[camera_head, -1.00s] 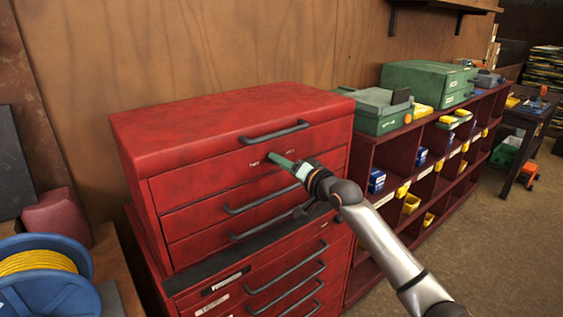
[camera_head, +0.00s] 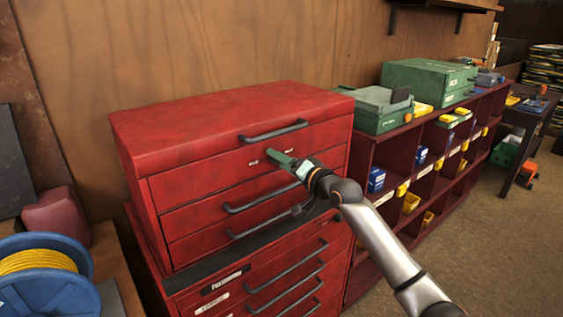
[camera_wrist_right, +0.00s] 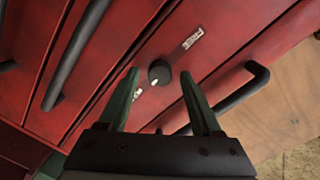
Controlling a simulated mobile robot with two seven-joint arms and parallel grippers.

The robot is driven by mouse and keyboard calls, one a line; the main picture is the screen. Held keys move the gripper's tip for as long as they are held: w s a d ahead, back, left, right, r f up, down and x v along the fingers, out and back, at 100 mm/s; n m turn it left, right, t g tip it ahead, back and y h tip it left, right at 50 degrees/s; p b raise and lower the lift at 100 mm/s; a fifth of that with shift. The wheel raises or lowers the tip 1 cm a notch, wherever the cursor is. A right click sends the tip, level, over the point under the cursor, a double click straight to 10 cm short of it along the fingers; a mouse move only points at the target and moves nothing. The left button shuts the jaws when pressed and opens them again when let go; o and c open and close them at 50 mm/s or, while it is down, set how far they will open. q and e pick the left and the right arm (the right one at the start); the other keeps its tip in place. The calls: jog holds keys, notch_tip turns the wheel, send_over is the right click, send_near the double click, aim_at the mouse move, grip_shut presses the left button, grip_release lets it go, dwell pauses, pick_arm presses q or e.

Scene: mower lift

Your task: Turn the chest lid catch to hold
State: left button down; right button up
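The red tool chest (camera_head: 215,125) stands against the wooden wall with its lid down. Its lid catch is a small dark round knob (camera_wrist_right: 159,72) with a pale dot, on the chest's upper front. A "FREE" label (camera_wrist_right: 193,38) is on one side of it and a second label (camera_wrist_right: 137,95), partly hidden, on the other. My right gripper (camera_wrist_right: 158,80) is open, its two green fingers on either side of the knob with gaps showing. In the head view my right gripper (camera_head: 270,153) is at the chest front below the lid handle and hides the knob. My left gripper is not in view.
The lid handle (camera_head: 274,132) is just above my right gripper, and drawer handles (camera_head: 262,196) are below. A red shelf unit (camera_head: 380,158) with bins stands right of the chest. A blue reel (camera_head: 45,270) is at lower left. Open floor lies at right.

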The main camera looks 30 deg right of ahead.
jog(key=s+b, duration=0.2)
jog(key=s, duration=1)
jog(key=shift+s+d+r, duration=0.25)
jog(key=shift+d+r, duration=0.15)
jog(key=shift+d, duration=0.05)
jog(key=s+a+f+n+g, duration=0.2)
jog(key=s+a+f, duration=0.15)
jog(key=f, duration=0.85)
jog(key=s+a+f+n+g, duration=0.2)
jog(key=a+f, duration=0.2)
jog(key=f, duration=0.7)
jog(key=s+a+f+n+g+y, duration=0.1)
jog(key=s+a+f+n+g, duration=0.2)
jog(key=s+a+f+n, duration=0.4)
jog(key=s+a+f, duration=0.8)
jog(key=s+f, duration=0.1)
jog(key=f, duration=0.1)
jog(key=shift+s+a+f+n+g, duration=0.3)
jog(key=shift+s+a+f+g, duration=0.1)
